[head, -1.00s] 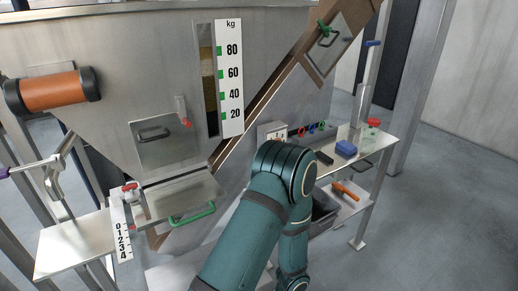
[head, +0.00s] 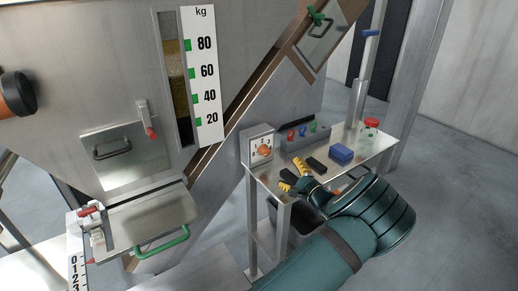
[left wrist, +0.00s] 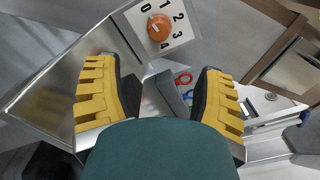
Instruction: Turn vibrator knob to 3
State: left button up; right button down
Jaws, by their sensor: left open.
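The vibrator knob (head: 264,150) is a round orange knob on a white dial with numbers, on the face of a grey box at the left end of the metal shelf. In the left wrist view the knob (left wrist: 159,27) is at the top, with 0 to 4 printed around it; I cannot tell for sure which number it points at. My left gripper (head: 296,174) is over the shelf, right of and below the dial, apart from it. Its yellow-and-black fingers are open and empty, and the knob shows beyond the gap between them (left wrist: 158,72). My right gripper is not in view.
The hopper chute (head: 240,133) slopes close behind the dial box.

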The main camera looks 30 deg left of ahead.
aim_at(267, 153)
pick_arm(q)
jog(key=shift+w+a, duration=0.15)
jog(key=shift+a, duration=0.35)
jog(key=b+x, duration=0.1)
jog(key=x, duration=1.2)
jog(key=shift+a+b, duration=0.2)
jog(key=shift+b, duration=0.2)
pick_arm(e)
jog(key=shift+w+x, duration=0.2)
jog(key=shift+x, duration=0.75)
pick_arm(q)
jog(key=c, duration=1.2)
